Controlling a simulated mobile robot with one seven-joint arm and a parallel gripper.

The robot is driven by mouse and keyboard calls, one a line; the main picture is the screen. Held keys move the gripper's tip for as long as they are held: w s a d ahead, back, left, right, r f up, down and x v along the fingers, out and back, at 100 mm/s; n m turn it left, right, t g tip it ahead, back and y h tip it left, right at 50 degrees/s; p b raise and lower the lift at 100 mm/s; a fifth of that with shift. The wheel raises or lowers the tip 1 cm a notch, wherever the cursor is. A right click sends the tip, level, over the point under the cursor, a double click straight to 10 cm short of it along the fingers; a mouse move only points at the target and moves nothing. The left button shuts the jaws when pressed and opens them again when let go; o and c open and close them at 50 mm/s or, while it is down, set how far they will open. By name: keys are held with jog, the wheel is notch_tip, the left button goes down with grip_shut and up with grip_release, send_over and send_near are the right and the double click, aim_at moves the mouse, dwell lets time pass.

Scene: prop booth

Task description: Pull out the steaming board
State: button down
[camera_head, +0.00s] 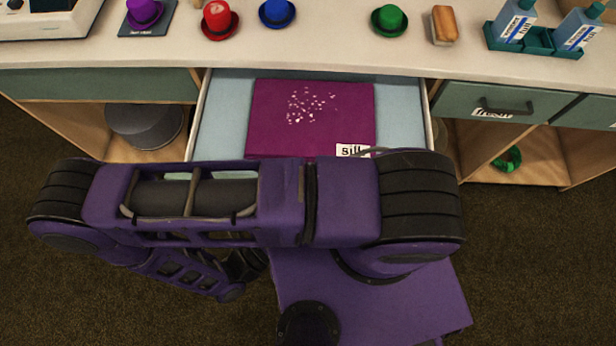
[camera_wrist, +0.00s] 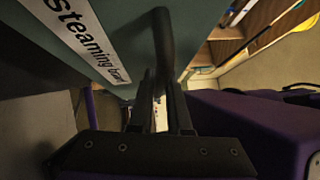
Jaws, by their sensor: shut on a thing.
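The steaming board, a pulled-out drawer-like unit with a pale blue surface (camera_head: 222,122) and white side edges, shows in the head view. Its front edge is hidden behind my arm. In the wrist view its green front carries a white label (camera_wrist: 75,35) reading "Steaming board" and a dark bar handle (camera_wrist: 164,42). My gripper (camera_wrist: 158,98) is shut on this handle, with a finger on each side. In the head view my gripper is hidden by the arm. A magenta cloth (camera_head: 313,115) with pale specks and a "silk" label lies on the blue surface.
Hats, including a red one (camera_head: 219,20) and a green one (camera_head: 389,20), stand on the white counter (camera_head: 330,50), with a brush (camera_head: 444,25) and bottles at right. A closed drawer (camera_head: 490,112) is right of the board. Open shelves flank it below.

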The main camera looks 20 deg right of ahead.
jog(key=shift+s+a, duration=0.15)
jog(key=shift+s, duration=0.15)
jog(key=c, duration=0.9)
grip_release()
jog(key=shift+o, duration=0.2)
jog(key=b+v, duration=0.2)
jog(key=v, duration=1.5)
jog(key=shift+a, duration=0.25)
jog(key=shift+f, duration=0.1)
